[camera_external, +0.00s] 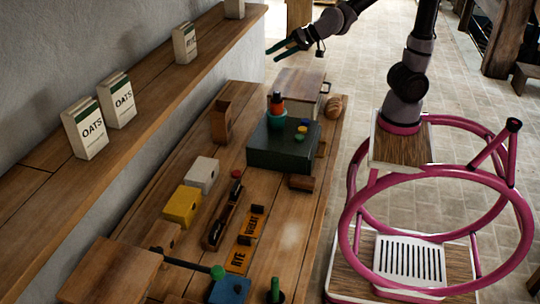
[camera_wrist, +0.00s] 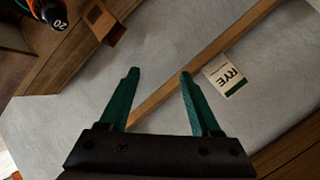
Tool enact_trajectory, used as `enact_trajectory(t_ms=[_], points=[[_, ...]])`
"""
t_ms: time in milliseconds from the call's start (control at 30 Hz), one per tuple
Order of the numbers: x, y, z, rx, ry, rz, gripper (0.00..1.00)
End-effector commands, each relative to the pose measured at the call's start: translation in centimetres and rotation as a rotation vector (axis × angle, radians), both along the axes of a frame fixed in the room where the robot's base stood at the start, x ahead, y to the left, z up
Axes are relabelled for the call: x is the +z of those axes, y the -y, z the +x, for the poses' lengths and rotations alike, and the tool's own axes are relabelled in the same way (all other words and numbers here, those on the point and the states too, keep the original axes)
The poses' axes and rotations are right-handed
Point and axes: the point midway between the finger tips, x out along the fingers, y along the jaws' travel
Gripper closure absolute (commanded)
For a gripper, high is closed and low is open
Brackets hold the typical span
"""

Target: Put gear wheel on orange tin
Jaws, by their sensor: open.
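My gripper (camera_external: 277,47) is raised over the far end of the bench, near the wall shelf. In the wrist view its two green fingers (camera_wrist: 158,75) are apart with nothing between them. An orange item (camera_external: 277,102), possibly the orange tin, is in a stack with a dark top and a teal lower part on a dark green box. In the wrist view an orange and black round thing marked 20 (camera_wrist: 52,14) is cut off at the top left. I cannot pick out a gear wheel for certain; small coloured round pieces (camera_external: 302,127) lie on the green box.
The dark green box (camera_external: 270,157) stands on the bench (camera_external: 290,235). Oats cartons (camera_external: 88,132) and a rye carton (camera_external: 185,43) stand on the wall shelf (camera_external: 150,85). Yellow (camera_external: 181,206) and white (camera_external: 202,174) blocks, a wooden bin (camera_external: 221,120) and bread (camera_external: 334,106) are on the bench.

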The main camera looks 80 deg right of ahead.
Motion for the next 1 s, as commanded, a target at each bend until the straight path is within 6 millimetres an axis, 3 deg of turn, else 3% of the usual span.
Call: enact_trajectory(t_ms=[33,167,300,400,500,633,1000], points=[[2.0,1.3,-1.9,0.054,0.003,0.009,0.36],[4.2,3.8,-7.9,0.198,-0.045,-0.044,0.36],[4.2,7.1,-14.8,0.267,-0.142,-0.154,0.36],[3.5,9.2,-18.7,0.271,-0.215,-0.224,0.36],[2.9,10.7,-21.2,0.261,-0.269,-0.270,0.36],[2.5,11.5,-22.5,0.253,-0.303,-0.294,0.36],[2.5,11.4,-22.5,0.254,-0.305,-0.293,0.36]])
